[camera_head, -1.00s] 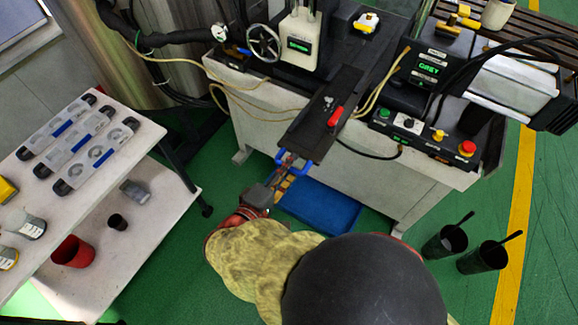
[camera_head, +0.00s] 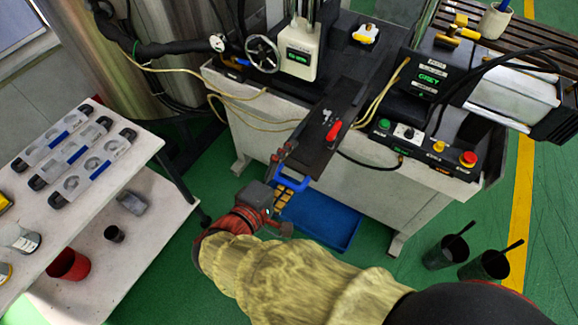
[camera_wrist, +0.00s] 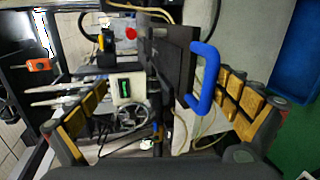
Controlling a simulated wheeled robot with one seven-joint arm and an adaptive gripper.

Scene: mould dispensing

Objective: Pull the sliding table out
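The sliding table is a dark flat plate (camera_head: 318,148) with a red knob on top, sticking out from the front of the machine. Its blue U-shaped handle (camera_head: 292,183) is on the near end. My gripper (camera_head: 281,177) is at the handle, with its fingers spread on either side of it. In the wrist view, the fingers with yellow pads are wide apart. The handle (camera_wrist: 207,80) shows between them, close to the right finger's pads. I cannot tell whether that finger touches it. Nothing is clamped in the gripper.
A blue tray (camera_head: 325,222) lies on the floor below the table's end. A control box with buttons (camera_head: 425,150) is at right. A white two-level shelf (camera_head: 125,165) stands at left. Two black cups (camera_head: 446,252) stand on the floor at right.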

